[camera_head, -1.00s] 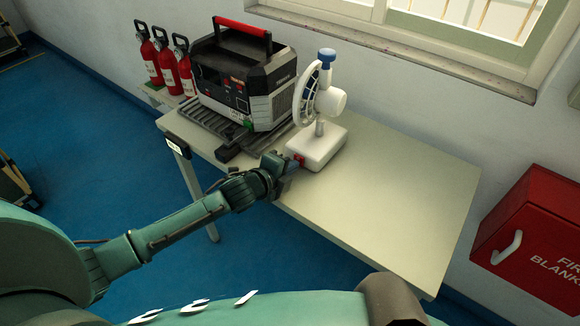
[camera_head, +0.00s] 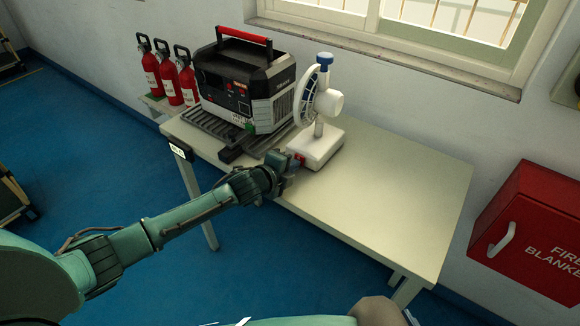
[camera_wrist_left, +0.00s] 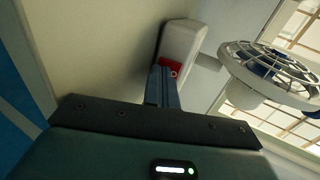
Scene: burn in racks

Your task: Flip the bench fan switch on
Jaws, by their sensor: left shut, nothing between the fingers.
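The bench fan (camera_head: 318,104) is white with a blue knob on top and stands on a white base (camera_head: 322,150) on the table. Its red switch (camera_head: 299,158) is on the front left of the base. In the left wrist view the switch (camera_wrist_left: 170,68) shows just beyond my fingertips, partly hidden by them. My left gripper (camera_head: 287,164) is shut and empty, its tips at or very near the switch; I cannot tell if they touch it. The fan cage (camera_wrist_left: 262,66) is at the right there. My right gripper is not in view.
A black and grey power unit (camera_head: 245,85) with a red handle stands on a slatted tray left of the fan. Red extinguishers (camera_head: 168,75) stand behind it. The table's right part (camera_head: 400,190) is clear. A red fire blanket box (camera_head: 530,230) hangs on the wall.

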